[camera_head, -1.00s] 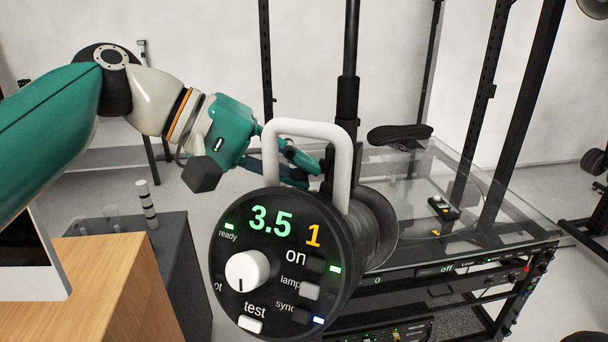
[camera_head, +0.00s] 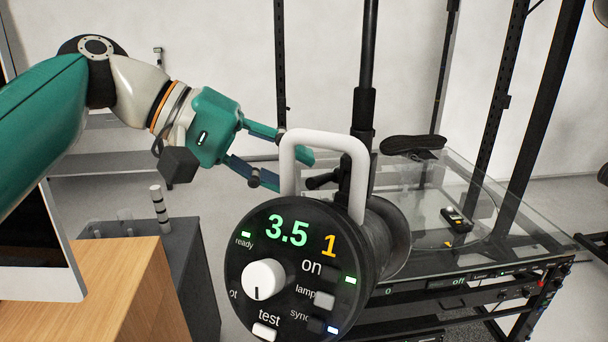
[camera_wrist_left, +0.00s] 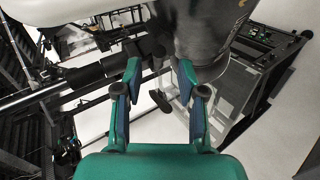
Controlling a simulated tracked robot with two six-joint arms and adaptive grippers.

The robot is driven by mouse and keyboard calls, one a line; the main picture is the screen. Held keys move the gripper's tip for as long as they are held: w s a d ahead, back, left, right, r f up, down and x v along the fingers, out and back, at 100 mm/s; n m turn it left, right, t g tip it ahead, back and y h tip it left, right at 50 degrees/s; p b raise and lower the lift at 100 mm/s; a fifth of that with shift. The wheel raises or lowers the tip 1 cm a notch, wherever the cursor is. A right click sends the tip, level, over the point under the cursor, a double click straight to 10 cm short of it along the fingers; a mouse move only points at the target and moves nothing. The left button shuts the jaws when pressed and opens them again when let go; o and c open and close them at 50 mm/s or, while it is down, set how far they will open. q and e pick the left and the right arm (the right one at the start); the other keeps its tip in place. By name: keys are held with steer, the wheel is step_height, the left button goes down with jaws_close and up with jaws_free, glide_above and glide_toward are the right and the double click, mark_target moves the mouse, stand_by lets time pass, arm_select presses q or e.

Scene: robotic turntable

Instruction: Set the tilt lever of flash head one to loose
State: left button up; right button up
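Flash head one (camera_head: 290,270) is a round black unit with a green "3.5", an orange "1" and a white handle (camera_head: 325,138) on top. Behind the handle, a short black tilt lever (camera_head: 321,181) sticks out leftward from the stand bracket. My left gripper (camera_head: 294,171) is open and empty, its fingers spread just left of the lever, partly behind the handle; contact with the lever is not visible. In the left wrist view, the open fingers (camera_wrist_left: 160,82) point at the dark bracket and stand pole (camera_wrist_left: 95,73). The right gripper is not in view.
The black stand pole (camera_head: 365,60) rises behind the head. A glass-topped turntable rig (camera_head: 440,205) stands right, with a small black-and-yellow device (camera_head: 456,219) on it. A wooden desk (camera_head: 125,285) and grey cabinet (camera_head: 185,255) are at lower left.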

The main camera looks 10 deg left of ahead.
arm_select(q)
steer(key=v, duration=0.4)
steer(key=shift+a+r, duration=0.1)
steer(key=shift+c, duration=0.2)
